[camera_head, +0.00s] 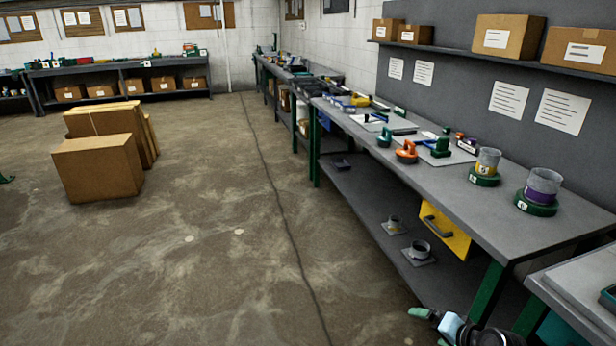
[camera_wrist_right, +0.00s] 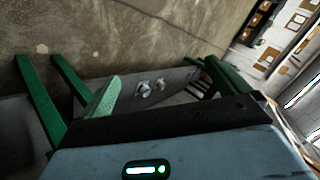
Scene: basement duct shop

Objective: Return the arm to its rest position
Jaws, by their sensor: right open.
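My right gripper (camera_head: 424,314) shows at the bottom right of the head view, low beside the front of the long grey workbench (camera_head: 440,180). Through the gap I see the lower shelf with two small grey flanged collars (camera_wrist_right: 143,89), at a distance.
The bench's green legs and lower shelf are close to my right arm. The shelf holds a flanged collar (camera_head: 420,250), near a yellow drawer front (camera_head: 445,230). A second grey table (camera_head: 580,290) stands at lower right. Cardboard boxes (camera_head: 98,168) stand at left; the middle floor is clear.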

